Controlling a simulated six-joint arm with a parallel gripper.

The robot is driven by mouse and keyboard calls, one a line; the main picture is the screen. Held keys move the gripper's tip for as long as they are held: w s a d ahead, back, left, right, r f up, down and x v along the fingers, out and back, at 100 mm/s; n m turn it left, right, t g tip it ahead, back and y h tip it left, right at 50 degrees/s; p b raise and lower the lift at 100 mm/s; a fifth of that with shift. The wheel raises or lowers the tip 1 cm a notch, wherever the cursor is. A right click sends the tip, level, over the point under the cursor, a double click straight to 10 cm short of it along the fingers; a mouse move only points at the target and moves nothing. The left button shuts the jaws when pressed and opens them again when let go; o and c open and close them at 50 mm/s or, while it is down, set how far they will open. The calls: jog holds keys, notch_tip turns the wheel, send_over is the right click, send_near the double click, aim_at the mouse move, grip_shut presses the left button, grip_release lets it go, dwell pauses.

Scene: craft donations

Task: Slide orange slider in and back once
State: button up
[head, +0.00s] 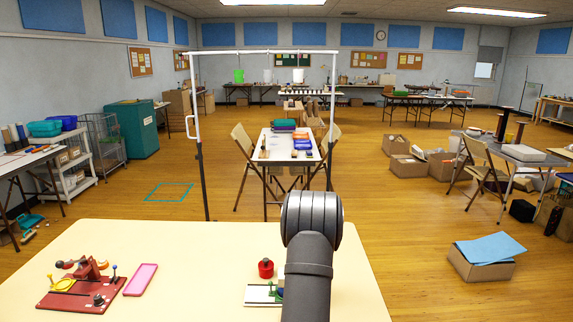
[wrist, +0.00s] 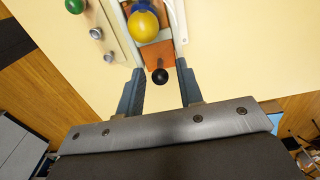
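In the wrist view, an orange slider (wrist: 156,53) lies between pale rails on a light board. A black knob (wrist: 160,76) stands at its near end. My gripper (wrist: 160,68) is open, with one finger on each side of the black knob and a visible gap to both. The height of the fingertips against the knob is hard to tell. A yellow ball (wrist: 143,26) sits just beyond the orange part and hides what is under it. In the head view, my arm hides the gripper and the slider; part of a white board (head: 258,294) shows beside it.
Left of the slider are silver knobs (wrist: 108,57) and a green ball (wrist: 74,6). In the head view, a red thing (head: 265,269) stands behind the white board. A red board with fittings (head: 75,300) and a pink tray (head: 141,279) lie at left. The table middle is clear.

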jog(key=shift+f, duration=0.5)
jog(key=shift+c, duration=0.2)
grip_shut()
jog(key=shift+a, duration=0.65)
dwell(0.4)
